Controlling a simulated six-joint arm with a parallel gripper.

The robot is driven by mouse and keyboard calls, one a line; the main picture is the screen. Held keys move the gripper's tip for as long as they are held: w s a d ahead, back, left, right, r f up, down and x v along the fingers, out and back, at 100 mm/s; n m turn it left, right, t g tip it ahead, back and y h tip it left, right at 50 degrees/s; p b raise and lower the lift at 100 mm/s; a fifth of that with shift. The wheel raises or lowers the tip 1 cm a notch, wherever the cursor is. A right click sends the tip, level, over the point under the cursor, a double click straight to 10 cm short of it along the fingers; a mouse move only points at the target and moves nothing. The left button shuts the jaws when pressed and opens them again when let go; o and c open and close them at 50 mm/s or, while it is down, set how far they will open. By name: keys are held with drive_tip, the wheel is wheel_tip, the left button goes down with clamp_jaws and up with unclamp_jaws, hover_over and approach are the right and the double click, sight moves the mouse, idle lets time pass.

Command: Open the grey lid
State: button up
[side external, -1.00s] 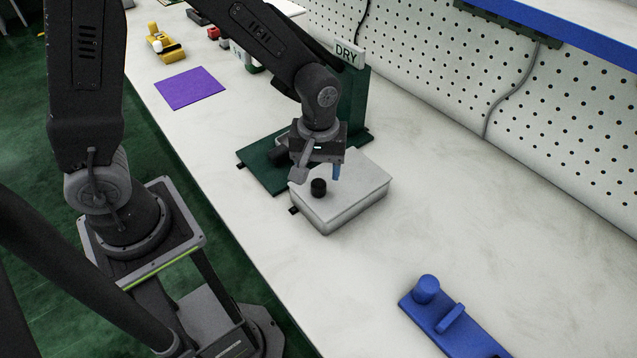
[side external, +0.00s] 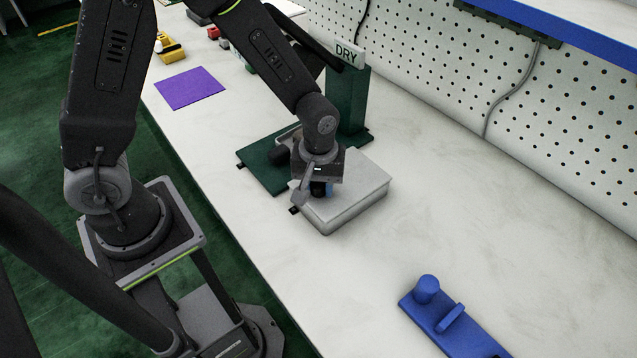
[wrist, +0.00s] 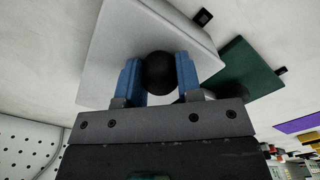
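The grey lid (side external: 357,175) lies flat on a grey box (side external: 345,216) on the bench, and its pale top fills much of the wrist view (wrist: 110,60). A round black knob (wrist: 160,72) stands on the lid near one edge. My gripper (wrist: 158,75) is down at the lid, with one blue finger on each side of the knob. The fingers look closed against it. In the side view my gripper (side external: 315,190) hides most of the knob. The lid looks level and seated on the box.
A dark green base (side external: 262,172) with an upright post and a "DRY" sign (side external: 346,54) stands just behind the box. A blue fixture (side external: 445,318) lies at the front right. A purple mat (side external: 190,88) lies farther back. The bench right of the box is clear.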

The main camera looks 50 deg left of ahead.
clamp_jaws()
drive_tip(key=shift+r, duration=0.1)
